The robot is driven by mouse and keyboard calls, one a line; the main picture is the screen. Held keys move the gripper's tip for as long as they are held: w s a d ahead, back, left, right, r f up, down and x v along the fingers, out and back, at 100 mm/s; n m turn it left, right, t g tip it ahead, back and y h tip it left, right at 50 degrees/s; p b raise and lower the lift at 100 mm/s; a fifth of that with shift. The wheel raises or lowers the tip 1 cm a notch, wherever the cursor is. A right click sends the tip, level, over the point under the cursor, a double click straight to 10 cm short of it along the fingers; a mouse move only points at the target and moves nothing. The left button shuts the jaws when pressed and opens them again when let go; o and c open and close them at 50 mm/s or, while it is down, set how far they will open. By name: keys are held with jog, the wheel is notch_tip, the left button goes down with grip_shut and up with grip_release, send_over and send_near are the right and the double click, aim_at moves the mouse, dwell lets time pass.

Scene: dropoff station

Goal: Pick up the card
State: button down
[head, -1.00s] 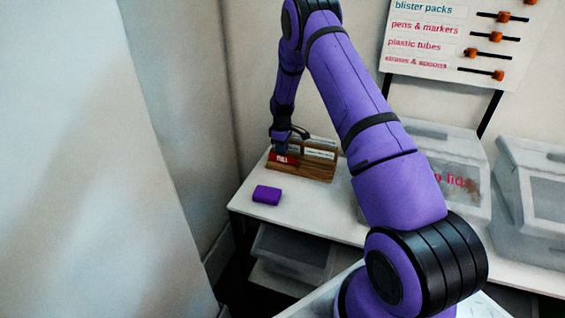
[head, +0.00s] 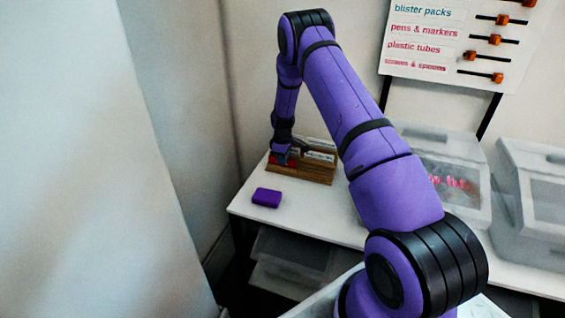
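A wooden card holder (head: 310,176) stands on the white table, with upright cards in it. A red card (head: 290,161) is at its left front. Pale cards with dark print (head: 321,156) stand to the right of it. My gripper (head: 290,157) is at the left part of the holder, right at the red card, and partly covers it. Its fingers are small and dark here, and I cannot tell whether they are apart or closed on a card.
A purple block (head: 267,197) lies on the white table (head: 305,217), in front of the holder. Clear lidded bins (head: 459,205) stand to the right. A sign board (head: 425,47) with orange knobs is behind. A wall is close on the left.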

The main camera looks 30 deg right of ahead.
jog(key=shift+r, duration=0.4)
notch_tip(320, 180, up, 3)
jog(key=shift+s+f, duration=0.1)
jog(key=s+a, duration=0.2)
jog(key=s, duration=0.5)
jog(key=s+a+r, duration=0.1)
jog(key=s+a, duration=0.2)
jog(key=s, duration=0.5)
jog(key=shift+r, duration=0.2)
jog(key=shift+a, duration=0.1)
